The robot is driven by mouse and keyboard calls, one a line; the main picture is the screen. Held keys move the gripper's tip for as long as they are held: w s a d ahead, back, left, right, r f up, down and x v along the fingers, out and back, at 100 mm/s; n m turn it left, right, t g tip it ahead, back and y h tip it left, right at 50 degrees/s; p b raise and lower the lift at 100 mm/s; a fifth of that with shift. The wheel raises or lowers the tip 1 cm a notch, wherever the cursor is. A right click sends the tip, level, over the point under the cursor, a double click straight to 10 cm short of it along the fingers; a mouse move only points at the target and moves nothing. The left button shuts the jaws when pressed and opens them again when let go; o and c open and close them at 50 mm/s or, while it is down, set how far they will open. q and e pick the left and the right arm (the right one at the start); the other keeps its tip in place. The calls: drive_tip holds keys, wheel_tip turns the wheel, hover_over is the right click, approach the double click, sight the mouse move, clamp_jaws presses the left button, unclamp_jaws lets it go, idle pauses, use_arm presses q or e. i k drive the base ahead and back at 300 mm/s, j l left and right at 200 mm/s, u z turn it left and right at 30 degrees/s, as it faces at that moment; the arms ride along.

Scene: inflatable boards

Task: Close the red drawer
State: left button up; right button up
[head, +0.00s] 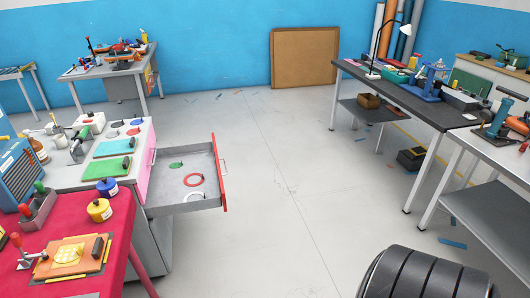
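The red drawer (219,174) stands pulled out to the right from the workbench (152,148) at the left. Its front panel is red with a handle on the outer face, and its tray is grey. Inside lie a green piece (176,165), a red ring (194,180) and a white ring (194,197). Neither my left nor my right gripper is in view, so whether they are open or shut is hidden.
A red-topped table (110,225) with tools stands in front of the workbench at lower left. Dark-topped tables (440,112) line the right side. The grey floor (290,190) right of the drawer is largely clear. A brown board (303,58) leans on the back wall.

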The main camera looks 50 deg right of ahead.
sight(182, 172)
drive_tip(key=k+l+z, duration=0.1)
drive_tip(key=l+z, duration=0.2)
drive_tip(key=l, duration=0.4)
drive_tip(key=l+z, duration=0.3)
drive_tip(key=l, duration=0.45)
drive_tip(key=i+l, duration=0.1)
drive_tip(key=l, duration=0.15)
drive_tip(key=i+l, duration=0.1)
drive_tip(key=l, duration=0.15)
